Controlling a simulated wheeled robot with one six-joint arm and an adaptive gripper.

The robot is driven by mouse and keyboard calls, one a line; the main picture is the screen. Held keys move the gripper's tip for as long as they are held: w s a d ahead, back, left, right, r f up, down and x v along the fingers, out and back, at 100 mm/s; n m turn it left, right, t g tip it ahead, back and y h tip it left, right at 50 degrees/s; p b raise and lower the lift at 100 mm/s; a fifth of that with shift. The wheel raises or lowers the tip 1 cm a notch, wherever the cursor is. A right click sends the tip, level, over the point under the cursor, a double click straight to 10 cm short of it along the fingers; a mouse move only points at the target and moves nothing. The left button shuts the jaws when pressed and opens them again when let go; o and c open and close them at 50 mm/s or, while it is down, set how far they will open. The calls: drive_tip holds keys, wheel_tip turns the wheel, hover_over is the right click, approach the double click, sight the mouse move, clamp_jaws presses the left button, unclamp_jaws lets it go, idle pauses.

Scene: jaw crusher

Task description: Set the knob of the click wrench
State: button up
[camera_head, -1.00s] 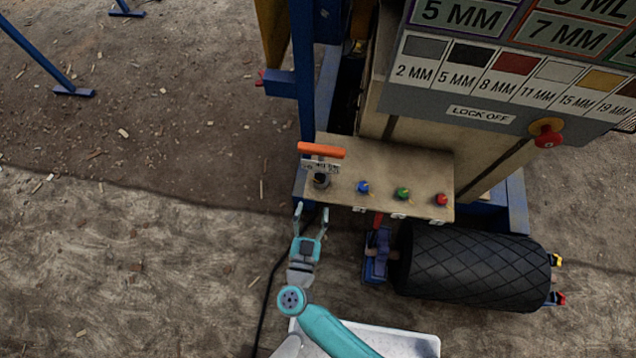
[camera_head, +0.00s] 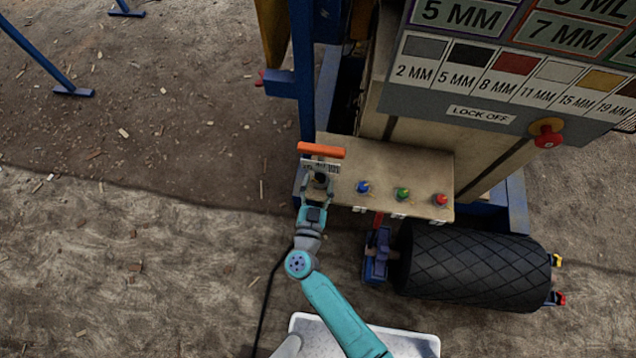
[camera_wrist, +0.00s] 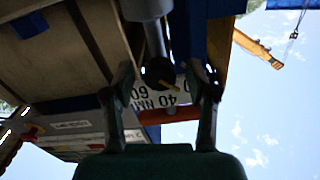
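The click wrench shows as an orange bar (camera_head: 321,150) with a white scale plate (camera_head: 331,166) and a dark knob (camera_head: 320,178) at the left end of the beige panel. In the wrist view the dark round knob (camera_wrist: 158,72) has a yellow pointer mark, and the scale plate (camera_wrist: 160,97) behind it reads 40 and 60. My gripper (camera_head: 318,187) is at the knob with one finger on each side. In the wrist view my gripper (camera_wrist: 165,76) is open, with gaps between both fingertips and the knob. The fingers partly cover the plate.
Blue (camera_head: 363,187), green (camera_head: 402,193) and red (camera_head: 441,199) buttons sit right of the knob on the beige panel (camera_head: 400,165). A black ridged roller (camera_head: 470,265) lies below right. A blue post (camera_head: 303,70) stands behind.

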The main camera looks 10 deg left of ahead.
clamp_jaws()
drive_tip(key=shift+m, duration=0.3)
drive_tip(key=m, duration=0.3)
drive_tip(key=shift+a+m, duration=0.1)
drive_tip(key=shift+m, duration=2.4)
drive_tip(key=shift+o, duration=1)
unclamp_jaws()
drive_tip(key=shift+s, duration=0.1)
